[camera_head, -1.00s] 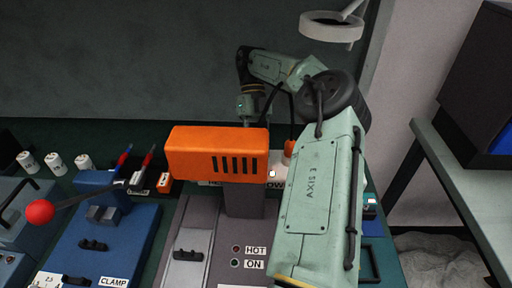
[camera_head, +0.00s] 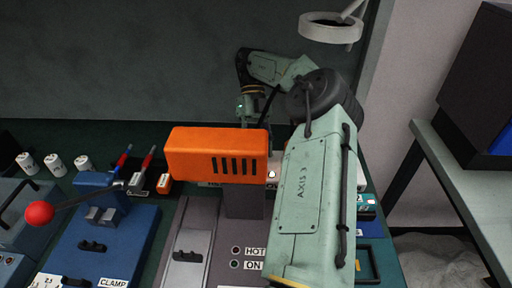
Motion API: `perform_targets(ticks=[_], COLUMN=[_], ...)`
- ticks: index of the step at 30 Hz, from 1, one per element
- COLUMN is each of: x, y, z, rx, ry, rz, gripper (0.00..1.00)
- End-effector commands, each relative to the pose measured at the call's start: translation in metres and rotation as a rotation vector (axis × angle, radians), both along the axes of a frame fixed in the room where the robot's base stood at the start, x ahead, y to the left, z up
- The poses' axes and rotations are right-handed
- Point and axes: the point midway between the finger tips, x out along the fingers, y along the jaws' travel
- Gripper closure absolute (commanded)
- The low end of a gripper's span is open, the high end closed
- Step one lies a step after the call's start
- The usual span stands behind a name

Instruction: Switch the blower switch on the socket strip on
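A small part of what appears to be the white socket strip (camera_head: 277,181) shows between the orange housing and my arm link. A small light-coloured piece on it may be a switch; its position is too small to tell. Most of the strip is hidden behind the orange housing and my arm. My wrist comes down behind the orange housing, at the back of the bench. My gripper's fingers are hidden there, so I cannot see whether they are open or touching a switch.
The orange slotted housing (camera_head: 217,154) stands on a grey machine with HOT and ON lamps (camera_head: 235,257). A blue clamp unit (camera_head: 110,235) with a red-ball lever (camera_head: 40,213) is at left. White spools (camera_head: 54,165) and red- and blue-handled tools (camera_head: 143,170) lie behind it. A ring lamp (camera_head: 331,28) hangs above.

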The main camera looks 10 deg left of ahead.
Motion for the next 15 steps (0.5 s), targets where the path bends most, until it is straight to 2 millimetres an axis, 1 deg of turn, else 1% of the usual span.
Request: perform_targets(ticks=[15], x=[-0.0003], y=[-0.0001], z=[-0.0005], rx=[0.0], ry=[-0.001], rz=[0.0], gripper=[0.54])
